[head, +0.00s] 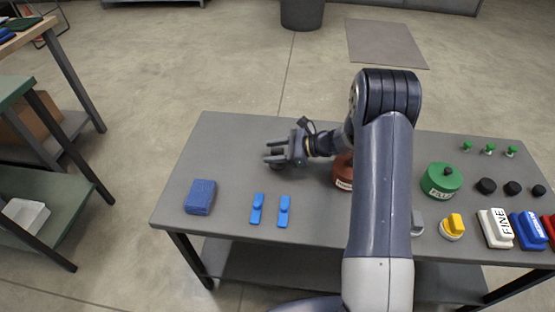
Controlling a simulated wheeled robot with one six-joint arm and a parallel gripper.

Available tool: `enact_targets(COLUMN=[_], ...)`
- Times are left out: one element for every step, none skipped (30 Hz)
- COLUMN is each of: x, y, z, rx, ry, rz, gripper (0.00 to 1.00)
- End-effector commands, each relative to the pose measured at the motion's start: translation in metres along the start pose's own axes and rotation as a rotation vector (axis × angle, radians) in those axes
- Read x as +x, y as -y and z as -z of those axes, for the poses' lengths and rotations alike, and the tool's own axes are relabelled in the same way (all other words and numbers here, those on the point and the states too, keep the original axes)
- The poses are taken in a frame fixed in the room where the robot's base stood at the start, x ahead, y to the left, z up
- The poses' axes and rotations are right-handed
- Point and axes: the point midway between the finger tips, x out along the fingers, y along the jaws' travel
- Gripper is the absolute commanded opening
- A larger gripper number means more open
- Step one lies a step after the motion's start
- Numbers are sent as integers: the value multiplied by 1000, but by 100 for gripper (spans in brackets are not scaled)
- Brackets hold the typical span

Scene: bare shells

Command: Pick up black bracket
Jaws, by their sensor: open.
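My gripper (267,153) is over the left half of the grey table (228,150), its two fingers pointing left and spread apart. Nothing shows clearly between the fingertips. A small dark shape (278,167) shows just under the lower finger. I cannot tell whether it is the black bracket or part of the gripper. No other thing in view is plainly a black bracket. My arm hides part of the table's middle.
A blue block (200,197) and two blue pieces (257,208) (284,211) lie in front. A red-brown round container (342,172) is beside my arm. A green lidded container (442,181), black knobs (486,186), a yellow-topped piece (453,226) and a white "FINE" block (495,228) stand right.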

Motion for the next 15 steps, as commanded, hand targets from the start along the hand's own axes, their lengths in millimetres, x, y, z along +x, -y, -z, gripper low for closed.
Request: enact_targets(x=[7, 9, 10, 10, 10, 10, 10, 10, 10, 10, 10, 10, 10, 10, 10], y=[0, 0, 0, 0, 0, 0, 0, 0, 0, 0, 0, 0, 0, 0, 0], z=[0, 0, 0, 0, 0, 0, 0, 0, 0, 0, 0, 0, 0, 0, 0], rx=[-1, -1, -1, 0, 0, 0, 0, 0, 0, 0, 0, 0, 0, 0, 0], ry=[-1, 0, 0, 0, 0, 0, 0, 0, 0, 0, 0, 0, 0, 0, 0], rz=[-2, -1, 0, 1, 1, 2, 1, 1, 1, 1, 1, 1, 1, 1, 1], gripper=[45, 45, 45, 45, 45, 45, 45, 45, 44, 41, 39, 35, 33, 30, 27])
